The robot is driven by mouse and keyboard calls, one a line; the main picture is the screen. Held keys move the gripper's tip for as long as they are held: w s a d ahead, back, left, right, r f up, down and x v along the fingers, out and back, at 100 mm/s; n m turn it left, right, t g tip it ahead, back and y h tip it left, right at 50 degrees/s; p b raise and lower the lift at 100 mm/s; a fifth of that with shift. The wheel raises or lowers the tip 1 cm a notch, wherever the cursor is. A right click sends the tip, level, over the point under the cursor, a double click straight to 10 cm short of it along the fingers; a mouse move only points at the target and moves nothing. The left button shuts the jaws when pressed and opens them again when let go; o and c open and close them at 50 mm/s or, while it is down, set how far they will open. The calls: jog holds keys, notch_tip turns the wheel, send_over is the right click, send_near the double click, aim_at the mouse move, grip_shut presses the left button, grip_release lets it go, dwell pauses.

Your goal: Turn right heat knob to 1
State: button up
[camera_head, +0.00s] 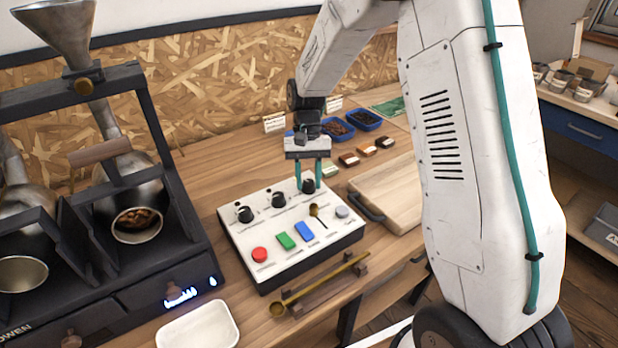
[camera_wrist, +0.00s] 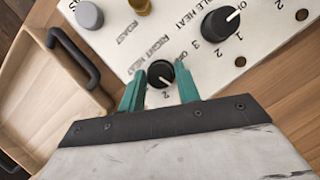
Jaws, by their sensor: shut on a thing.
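The white control panel (camera_head: 290,230) lies on the wooden bench with three black knobs along its back edge. The right heat knob (camera_head: 308,186) is the rightmost of them in the head view. It also shows in the wrist view (camera_wrist: 160,74), beside the "RIGHT HEAT" label, with a small white pointer mark whose exact setting I cannot tell. My gripper (camera_head: 308,174) points down over this knob, its teal fingers (camera_wrist: 160,82) on either side and shut on it. The middle heat knob (camera_wrist: 220,23) shows a clear white pointer in the wrist view.
A wooden tray (camera_head: 385,190) with a black handle stands close on the right. The roaster (camera_head: 100,230) is left.

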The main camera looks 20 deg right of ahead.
jog(key=shift+a+n+h, duration=0.1)
jog(key=shift+n+h, duration=0.4)
jog(key=shift+n, duration=0.7)
jog(key=o, duration=1)
jog(key=shift+c, duration=0.2)
jog(key=v, duration=0.7)
jog(key=shift+w+r, duration=0.2)
jog(key=shift+r, duration=0.15)
